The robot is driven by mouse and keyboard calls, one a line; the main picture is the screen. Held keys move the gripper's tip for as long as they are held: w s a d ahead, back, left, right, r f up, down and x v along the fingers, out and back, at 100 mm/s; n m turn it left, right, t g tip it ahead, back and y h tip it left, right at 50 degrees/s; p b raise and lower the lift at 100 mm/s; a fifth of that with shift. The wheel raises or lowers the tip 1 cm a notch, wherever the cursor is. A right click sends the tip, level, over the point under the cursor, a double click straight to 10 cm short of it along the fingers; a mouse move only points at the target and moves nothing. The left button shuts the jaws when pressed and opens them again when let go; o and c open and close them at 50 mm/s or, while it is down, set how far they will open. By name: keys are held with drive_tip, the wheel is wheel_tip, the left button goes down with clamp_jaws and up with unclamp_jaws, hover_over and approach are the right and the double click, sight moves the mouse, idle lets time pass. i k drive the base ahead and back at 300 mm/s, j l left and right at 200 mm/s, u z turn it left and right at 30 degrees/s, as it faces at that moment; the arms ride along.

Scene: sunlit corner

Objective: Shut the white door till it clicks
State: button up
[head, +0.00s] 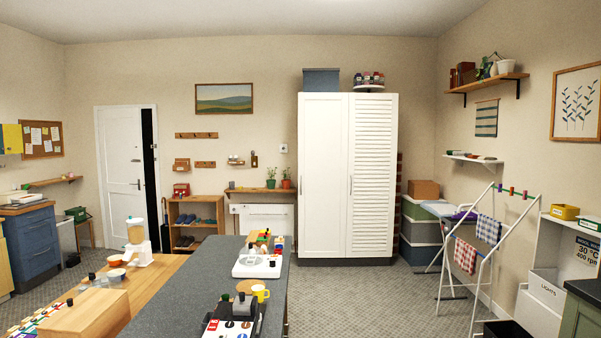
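The white door (119,165) stands in the back wall at the left of the head view. It is ajar: a tall dark gap (149,165) shows between its right edge and the frame. A small handle (137,184) is on the right part of the door at mid height. My gripper is not in view, and nothing is seen touching the door.
A long grey counter (190,292) with a wooden section reaches from the front towards the middle. A shoe rack (196,221) stands right of the door, and a blue cabinet (32,245) stands left. Carpet (92,272) shows between cabinet and counter. A white wardrobe (322,170) is shut.

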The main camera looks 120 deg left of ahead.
sight(120, 130)
drive_tip(key=u, duration=5.15)
drive_tip(key=i+j+u, duration=0.15)
drive_tip(key=i+u, duration=0.55)
drive_tip(key=i, duration=0.2)
drive_tip(key=i+j+u, duration=0.25)
drive_tip(key=i+u, duration=0.2)
drive_tip(key=i, duration=0.45)
drive_tip(key=i+l+u, duration=0.1)
drive_tip(key=i+u, duration=0.35)
drive_tip(key=i, duration=0.45)
drive_tip(key=i+z, duration=0.15)
drive_tip(key=i, duration=0.75)
drive_tip(key=i+j+z, duration=0.15)
drive_tip(key=i, duration=0.75)
drive_tip(key=i+l+z, duration=0.2)
drive_tip(key=i+z, duration=0.6)
drive_tip(key=i, duration=0.2)
drive_tip(key=i+j+z, duration=0.1)
drive_tip(key=i+z, duration=0.3)
drive_tip(key=i+j+z, duration=0.4)
drive_tip(key=i, duration=0.2)
drive_tip(key=i+l+z, duration=0.2)
drive_tip(key=i+z, duration=0.2)
drive_tip(key=i, duration=0.5)
drive_tip(key=i+z, duration=0.4)
drive_tip(key=i, duration=0.5)
